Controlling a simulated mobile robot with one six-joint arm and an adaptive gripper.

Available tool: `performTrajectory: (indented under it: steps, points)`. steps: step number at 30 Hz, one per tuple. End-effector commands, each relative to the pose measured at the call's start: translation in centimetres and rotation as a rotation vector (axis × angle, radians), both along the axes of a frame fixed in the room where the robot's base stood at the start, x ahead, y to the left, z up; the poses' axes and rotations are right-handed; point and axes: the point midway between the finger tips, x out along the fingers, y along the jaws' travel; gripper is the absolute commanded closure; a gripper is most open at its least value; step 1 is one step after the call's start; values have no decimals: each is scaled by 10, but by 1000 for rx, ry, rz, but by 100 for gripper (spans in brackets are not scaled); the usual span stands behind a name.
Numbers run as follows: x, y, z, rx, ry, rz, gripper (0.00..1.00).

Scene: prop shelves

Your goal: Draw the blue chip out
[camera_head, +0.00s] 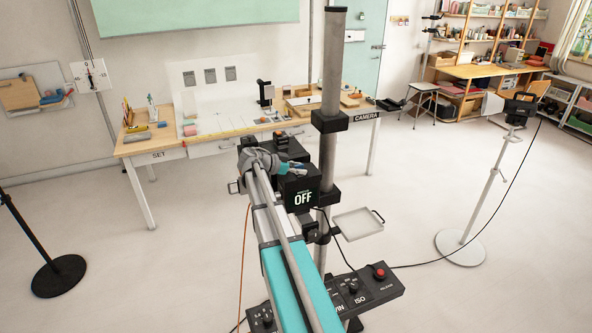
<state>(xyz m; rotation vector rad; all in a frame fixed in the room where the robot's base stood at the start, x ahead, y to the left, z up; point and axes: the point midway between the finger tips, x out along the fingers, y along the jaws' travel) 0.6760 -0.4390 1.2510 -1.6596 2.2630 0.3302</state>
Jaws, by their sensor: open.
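I cannot make out the blue chip for certain at this size. A small blue piece (161,125) lies at the left end of the wooden table, but I cannot tell what it is. My gripper (298,170) is small in the middle of the picture, at the end of a grey arm, beside a black box marked OFF (303,198). Its jaws are open, and I see nothing held between them. The box and a grey post partly crowd the view around it.
A thick grey post (333,75) rises right of my gripper. A control panel (362,294) with a red button is in front. A small tray (358,223) sits to the right. The wooden table (150,150) stands behind; a camera stand (490,200) is at right.

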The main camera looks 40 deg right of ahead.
Motion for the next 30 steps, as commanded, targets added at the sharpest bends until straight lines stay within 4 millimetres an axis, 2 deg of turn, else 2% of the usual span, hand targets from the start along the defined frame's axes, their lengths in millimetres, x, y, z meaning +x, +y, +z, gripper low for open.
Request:
performTrajectory:
  steps: [5,8,14,19,20,21,30]
  points:
    - [0,0,0,0,0,0,49]
    - [0,0,0,0,0,0,63]
    - [0,0,0,0,0,0,100]
    - [0,0,0,0,0,0,100]
    - [0,0,0,0,0,0,92]
    - [0,0,0,0,0,0,100]
    - [0,0,0,0,0,0,100]
